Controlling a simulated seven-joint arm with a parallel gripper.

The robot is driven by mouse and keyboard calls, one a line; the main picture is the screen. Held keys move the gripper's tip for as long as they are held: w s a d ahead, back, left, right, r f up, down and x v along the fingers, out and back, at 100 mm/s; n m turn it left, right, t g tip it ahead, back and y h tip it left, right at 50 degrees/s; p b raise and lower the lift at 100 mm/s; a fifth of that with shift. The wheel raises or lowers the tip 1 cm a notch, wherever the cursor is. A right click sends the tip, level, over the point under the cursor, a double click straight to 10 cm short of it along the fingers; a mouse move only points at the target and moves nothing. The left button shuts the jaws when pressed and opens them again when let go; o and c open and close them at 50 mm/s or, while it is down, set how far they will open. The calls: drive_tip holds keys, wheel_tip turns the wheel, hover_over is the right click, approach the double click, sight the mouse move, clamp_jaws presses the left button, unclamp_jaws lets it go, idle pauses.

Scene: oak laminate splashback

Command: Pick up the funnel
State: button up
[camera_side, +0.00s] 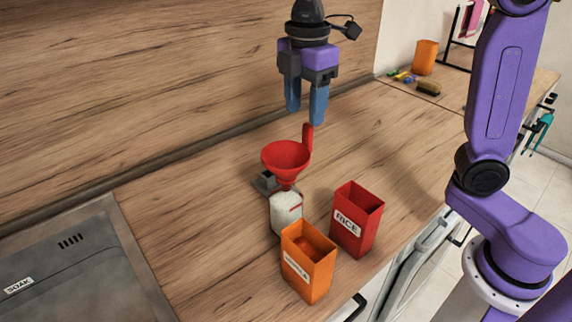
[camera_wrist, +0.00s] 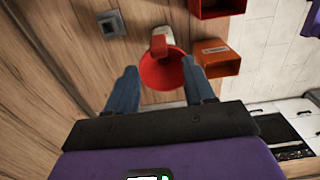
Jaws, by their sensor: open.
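The red funnel (camera_side: 286,158) sits with its spout down in the mouth of a whitish jar (camera_side: 286,212). A red handle stands up from its rim on the side near my gripper. My gripper (camera_side: 306,112) is open and empty, pointing down above the handle, with visible space between. In the wrist view the funnel (camera_wrist: 172,72) shows between the two blue fingers, with its handle toward the top. The funnel's spout is hidden inside the jar.
An open red RICE box (camera_side: 354,222) and an open orange box (camera_side: 308,265) stand close to the jar. A small grey block (camera_side: 264,184) lies behind it. A sink (camera_side: 75,270) is at the left.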

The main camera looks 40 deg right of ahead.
sight(304, 145)
drive_tip(key=shift+d+f, duration=0.1)
drive_tip(key=shift+f, duration=2.65)
clamp_jaws()
